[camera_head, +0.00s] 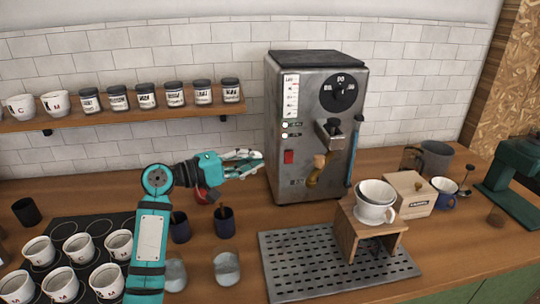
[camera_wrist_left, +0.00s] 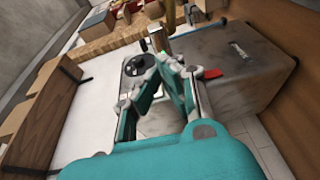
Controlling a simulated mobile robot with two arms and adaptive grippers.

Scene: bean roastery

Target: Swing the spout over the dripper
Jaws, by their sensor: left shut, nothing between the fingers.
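The white dripper (camera_head: 372,213) sits on a wooden stand (camera_head: 348,233) over a perforated metal drip tray (camera_head: 285,277). The grey metal machine (camera_head: 290,165) stands behind it. On its front are a dark fitting with a wooden handle (camera_head: 316,172) and a slim blue-gripped rod (camera_head: 353,152) hanging at the right edge; I cannot tell for sure which is the spout. My left gripper (camera_head: 258,160) is shut and empty, just left of the machine's side. In the left wrist view its fingers (camera_wrist_left: 160,75) point toward the machine (camera_wrist_left: 235,72).
White cups (camera_head: 73,285) stand on a dark mat at front left, beside dark cups (camera_head: 224,221) and clear glasses (camera_head: 227,268). A shelf with jars (camera_head: 146,96) is on the wall.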

